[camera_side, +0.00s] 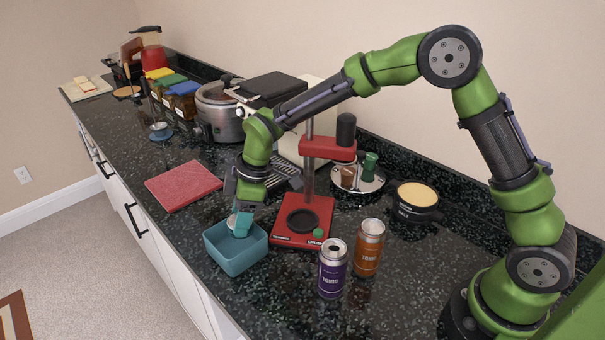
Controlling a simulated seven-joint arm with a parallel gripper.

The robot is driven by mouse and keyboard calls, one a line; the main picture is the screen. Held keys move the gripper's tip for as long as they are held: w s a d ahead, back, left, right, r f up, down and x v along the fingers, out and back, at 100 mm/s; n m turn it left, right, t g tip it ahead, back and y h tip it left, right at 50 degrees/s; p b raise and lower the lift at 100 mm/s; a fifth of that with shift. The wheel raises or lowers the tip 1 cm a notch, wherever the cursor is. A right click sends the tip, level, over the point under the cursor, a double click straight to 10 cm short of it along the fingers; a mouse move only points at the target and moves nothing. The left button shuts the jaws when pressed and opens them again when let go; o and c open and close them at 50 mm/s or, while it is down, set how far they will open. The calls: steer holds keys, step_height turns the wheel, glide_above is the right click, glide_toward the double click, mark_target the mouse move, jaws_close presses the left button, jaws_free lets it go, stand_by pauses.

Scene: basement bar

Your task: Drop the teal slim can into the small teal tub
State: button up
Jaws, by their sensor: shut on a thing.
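The small teal tub (236,256) stands on the dark counter near its front edge, left of the red-based stand. My gripper (240,217) points down over the tub. It is shut on the teal slim can (242,228), whose visible part is small and partly covered by the fingers. The can is over the tub's opening, and its lower end appears at or just inside the rim. I cannot tell whether it touches the tub.
A purple can (332,270) and an orange can (368,248) stand right of the red press stand (300,220). A red board (184,185) lies behind the tub. A black bowl (416,203) is at the right. The counter's front edge is close to the tub.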

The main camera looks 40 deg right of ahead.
steer(key=shift+f, duration=0.25)
steer(key=o, duration=1.2)
steer(key=shift+c, duration=0.2)
steer(key=shift+r, duration=0.1)
steer(key=v, duration=1.6)
steer(key=shift+d+r, duration=0.15)
steer(key=shift+r, duration=0.2)
